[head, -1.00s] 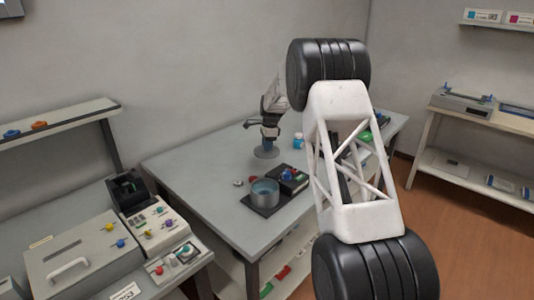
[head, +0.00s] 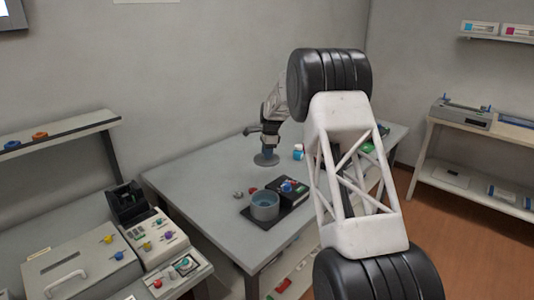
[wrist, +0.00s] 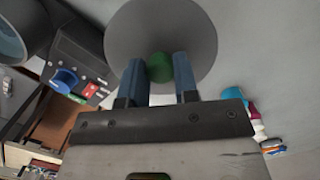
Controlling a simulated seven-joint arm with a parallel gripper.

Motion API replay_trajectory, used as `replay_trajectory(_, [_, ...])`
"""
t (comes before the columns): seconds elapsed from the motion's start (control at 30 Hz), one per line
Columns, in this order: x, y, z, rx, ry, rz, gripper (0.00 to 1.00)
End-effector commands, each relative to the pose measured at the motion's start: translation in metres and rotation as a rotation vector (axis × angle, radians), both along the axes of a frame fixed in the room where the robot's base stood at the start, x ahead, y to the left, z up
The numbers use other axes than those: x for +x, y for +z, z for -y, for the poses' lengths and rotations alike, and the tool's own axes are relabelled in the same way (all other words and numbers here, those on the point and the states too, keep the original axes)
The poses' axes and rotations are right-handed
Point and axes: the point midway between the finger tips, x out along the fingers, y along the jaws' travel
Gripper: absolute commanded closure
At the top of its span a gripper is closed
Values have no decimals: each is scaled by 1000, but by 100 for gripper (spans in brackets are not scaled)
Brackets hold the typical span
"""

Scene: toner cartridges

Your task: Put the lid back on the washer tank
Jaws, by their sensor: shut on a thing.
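The lid (wrist: 160,28) is a grey disc with a green knob (wrist: 159,67) at its centre. My gripper (wrist: 160,80) is shut on the knob, with one blue finger on each side of it. In the head view the lid (head: 266,159) hangs level under my gripper (head: 268,148), behind the tank. The washer tank (head: 264,207) is a round grey open-topped pot with a bluish inside, on a dark base near the table's front. Part of the tank (wrist: 10,38) shows at the upper left of the wrist view, apart from the lid.
A dark control box (head: 288,190) with a blue knob and a red part stands right beside the tank. A small grey-and-red item lies left of the tank. Small bottles (head: 298,151) stand to the right of the lid. The left of the table (head: 200,190) is clear.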

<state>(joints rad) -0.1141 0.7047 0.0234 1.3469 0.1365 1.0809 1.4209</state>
Motion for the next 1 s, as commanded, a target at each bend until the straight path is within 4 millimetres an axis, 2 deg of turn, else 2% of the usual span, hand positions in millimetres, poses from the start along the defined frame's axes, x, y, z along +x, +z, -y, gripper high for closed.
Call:
replay_trajectory(0.17, [-9,4,-1,0,16,1,96])
replay_trajectory(0.37, [-32,12,-5,-1,55,2,96])
replay_trajectory(1.0, [-147,39,-14,-1,244,2,96])
